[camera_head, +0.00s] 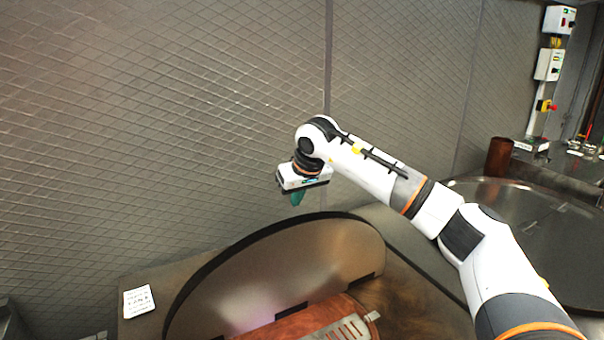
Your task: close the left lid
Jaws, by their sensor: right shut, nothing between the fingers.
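The left lid (280,265) is a large round brownish metal disc at the lower middle. It stands raised and tilted up from the counter, with its lower part cut off by the picture's bottom edge. My right gripper (297,198) is shut and empty. It points down above the lid's upper rim, in front of the wall; I cannot tell whether it is behind the rim or level with it. A gap shows between the fingertips and the rim. My left gripper is not in view.
A copper-coloured rounded body (300,322) with a slotted metal piece (350,329) lies in front of the lid. A white label card (138,301) is on the counter at left. Another round lid (535,235) lies flat at right. The tiled wall (150,130) closes the back.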

